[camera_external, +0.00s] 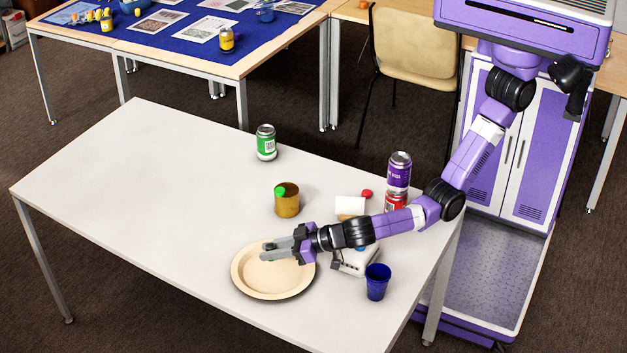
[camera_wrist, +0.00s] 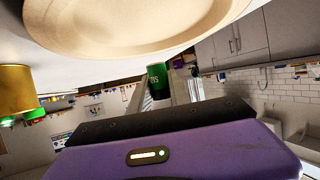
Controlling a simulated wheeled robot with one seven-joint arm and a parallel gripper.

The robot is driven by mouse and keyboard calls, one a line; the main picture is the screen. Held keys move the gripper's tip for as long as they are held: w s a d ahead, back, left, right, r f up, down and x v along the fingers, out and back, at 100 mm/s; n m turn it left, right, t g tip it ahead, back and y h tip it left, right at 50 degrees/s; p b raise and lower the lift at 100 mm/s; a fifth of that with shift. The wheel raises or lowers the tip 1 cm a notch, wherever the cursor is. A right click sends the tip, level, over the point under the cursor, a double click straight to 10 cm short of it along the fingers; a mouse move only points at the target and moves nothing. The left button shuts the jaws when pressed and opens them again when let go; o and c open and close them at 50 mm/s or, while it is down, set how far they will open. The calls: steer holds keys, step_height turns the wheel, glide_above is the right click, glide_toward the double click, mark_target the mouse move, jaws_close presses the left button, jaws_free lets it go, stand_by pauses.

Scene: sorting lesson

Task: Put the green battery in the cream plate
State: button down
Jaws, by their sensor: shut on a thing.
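The cream plate (camera_external: 247,285) lies on the white table near its front edge. It also shows across the top of the wrist view (camera_wrist: 130,42), which looks upside down. My gripper (camera_external: 268,252) reaches in from the right, with its fingers over the plate. The green battery (camera_wrist: 158,76), green with a dark end and pale lettering, is between my fingers in the wrist view. My gripper is shut on it. In the external view the fingers hide the battery. It looks a little above the plate; I cannot tell the exact gap.
A gold cup (camera_external: 287,205) with a green thing in it stands behind the plate. A green-and-white can (camera_external: 266,143) stands farther back. A purple can (camera_external: 398,172) is stacked on a red can (camera_external: 396,203). A blue cup (camera_external: 377,283) stands at right. The table's left is clear.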

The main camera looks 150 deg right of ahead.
mark_target(273, 271)
steer(key=shift+f+b, duration=0.35)
steer(key=shift+f, duration=2.05)
steer(key=shift+f, duration=0.2)
steer(key=c, duration=1.2)
jaws_free()
steer(key=shift+r, duration=0.2)
steer(key=shift+a+r, duration=0.1)
steer(key=shift+a, duration=0.15)
steer(key=shift+p+v, duration=0.55)
steer(key=shift+v, duration=2.95)
steer(key=shift+s, duration=0.1)
